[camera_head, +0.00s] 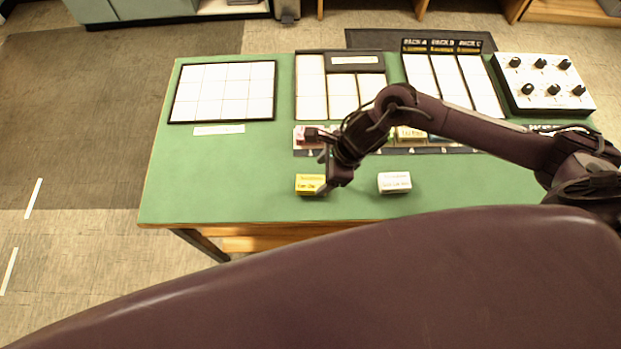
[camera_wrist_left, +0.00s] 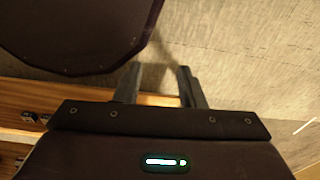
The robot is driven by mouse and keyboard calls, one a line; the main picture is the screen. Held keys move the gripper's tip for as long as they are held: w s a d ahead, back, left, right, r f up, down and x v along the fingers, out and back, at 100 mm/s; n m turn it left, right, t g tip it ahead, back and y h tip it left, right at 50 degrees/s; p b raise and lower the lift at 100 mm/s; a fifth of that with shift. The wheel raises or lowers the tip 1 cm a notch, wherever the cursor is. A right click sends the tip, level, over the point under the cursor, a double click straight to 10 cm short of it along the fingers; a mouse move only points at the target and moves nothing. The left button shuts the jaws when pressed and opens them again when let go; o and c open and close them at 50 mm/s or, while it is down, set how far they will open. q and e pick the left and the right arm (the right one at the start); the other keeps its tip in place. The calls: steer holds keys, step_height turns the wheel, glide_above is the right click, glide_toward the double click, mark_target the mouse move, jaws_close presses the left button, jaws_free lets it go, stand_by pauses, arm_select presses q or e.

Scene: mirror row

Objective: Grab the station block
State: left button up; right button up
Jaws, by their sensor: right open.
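Several small labelled blocks are on the green table; their print is too small to read, so I cannot tell which is the station block. A yellow block (camera_head: 309,184) and a white block (camera_head: 394,182) lie near the front edge. A pink block (camera_head: 301,138) and a pale yellow block (camera_head: 410,133) are farther back, the latter partly behind my right arm. My right gripper (camera_head: 319,163) is open and empty, above and close to the yellow block. My left gripper (camera_wrist_left: 158,69) is open and empty in the left wrist view, away from the blocks.
The green table (camera_head: 230,185) has a white grid board (camera_head: 222,92) at back left, white column panels (camera_head: 455,80) at the back and a knob box (camera_head: 545,85) at back right. The front left of the table is clear.

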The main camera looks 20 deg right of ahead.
mark_target(311, 183)
steer(key=shift+w+a+f+p, duration=0.1)
steer(key=shift+a+f+p, duration=0.55)
steer(key=shift+f, duration=0.2)
steer(key=x, duration=0.3)
steer(key=shift+w+d+f+p, duration=0.1)
steer(key=shift+w+f+p, duration=0.1)
steer(key=shift+p, duration=0.15)
steer(key=c, duration=0.5)
steer(key=shift+c, duration=1.1)
steer(key=c, duration=0.4)
arm_select(q)
steer(key=shift+s+r, duration=0.2)
steer(key=shift+r, duration=0.35)
steer(key=shift+s+r, duration=0.15)
steer(key=shift+r, duration=0.4)
arm_select(e)
steer(key=shift+o, duration=0.2)
arm_select(q)
steer(key=shift+w, duration=0.15)
